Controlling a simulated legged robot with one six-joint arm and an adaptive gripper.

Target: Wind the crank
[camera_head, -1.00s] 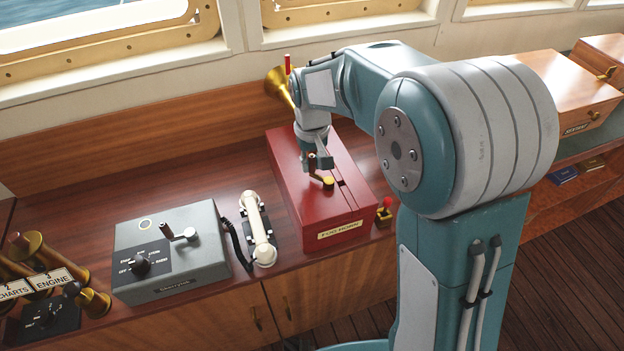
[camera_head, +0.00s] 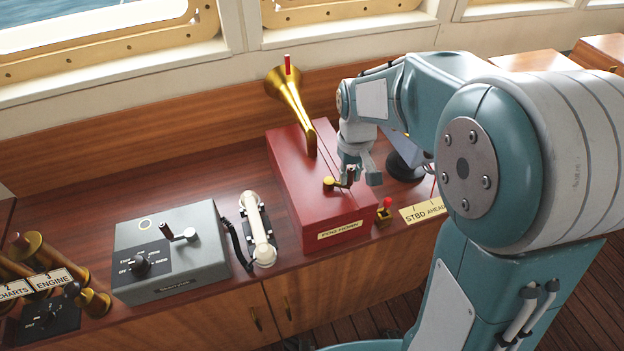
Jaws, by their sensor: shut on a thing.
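The red fog horn box (camera_head: 302,197) stands on the wooden counter, with a brass horn (camera_head: 291,100) rising from its back. A brass crank hub (camera_head: 329,184) sits on its top, and the crank arm now reaches to the right from the hub. My gripper (camera_head: 352,175) is over the right side of the box, pointing down, shut on the crank's handle. The fingers hide most of the handle.
A grey box with a small crank of its own (camera_head: 180,233) and a cream telephone handset (camera_head: 258,230) stand to the left. A small red-topped lever (camera_head: 385,209) and a "STBD AHEAD" plate (camera_head: 422,210) are close on the right. Windows run along the back.

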